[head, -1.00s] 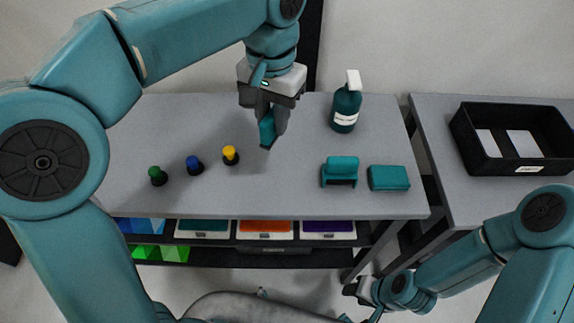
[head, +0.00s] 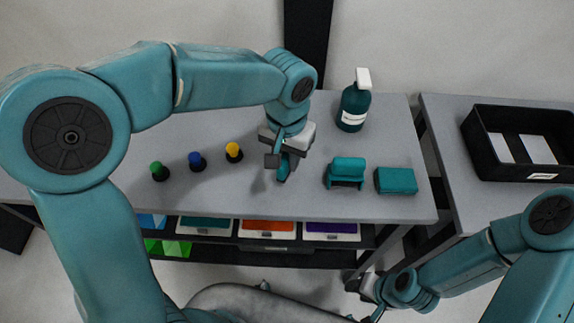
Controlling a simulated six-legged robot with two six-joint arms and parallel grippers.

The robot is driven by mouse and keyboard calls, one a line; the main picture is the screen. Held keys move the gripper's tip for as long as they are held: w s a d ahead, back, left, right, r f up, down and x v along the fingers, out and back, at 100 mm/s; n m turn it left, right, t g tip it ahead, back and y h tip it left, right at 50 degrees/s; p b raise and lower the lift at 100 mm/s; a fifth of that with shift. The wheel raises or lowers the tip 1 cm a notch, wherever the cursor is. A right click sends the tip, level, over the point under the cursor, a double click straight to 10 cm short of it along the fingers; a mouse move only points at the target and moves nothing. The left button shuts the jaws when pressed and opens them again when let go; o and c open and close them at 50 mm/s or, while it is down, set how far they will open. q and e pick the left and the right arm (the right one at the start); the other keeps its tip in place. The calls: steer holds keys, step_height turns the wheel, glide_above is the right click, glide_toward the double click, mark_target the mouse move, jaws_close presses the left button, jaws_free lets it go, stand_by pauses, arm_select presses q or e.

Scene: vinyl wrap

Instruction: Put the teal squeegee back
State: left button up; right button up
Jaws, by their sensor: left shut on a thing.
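The teal squeegee (head: 284,171) is between the fingers of my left gripper (head: 278,167), which is shut on it. It is small here and partly hidden by the fingers. It is held low over the grey table (head: 255,205); I cannot tell whether it touches the top. A teal stand-like piece with a dark lower opening (head: 347,170) stands to the right of the gripper, apart from it. My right gripper (head: 362,290) is low at the bottom right, away from the table top; its fingers are too dark and small to read.
A teal block (head: 396,181) and a spray bottle (head: 353,108) stand nearby on the right. Green (head: 158,171), blue (head: 196,161) and yellow (head: 234,152) knobbed pieces are left. A black tray (head: 515,171) is on the side table. Bins (head: 268,228) sit below.

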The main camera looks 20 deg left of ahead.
mark_target(287, 168)
arm_select(q)
step_height(287, 168, down, 4)
steer(key=shift+f, duration=0.1)
steer(key=o, duration=0.9)
steer(key=shift+o, duration=0.2)
step_height(287, 168, up, 12)
steer(key=shift+r, duration=0.15)
stand_by(0.3)
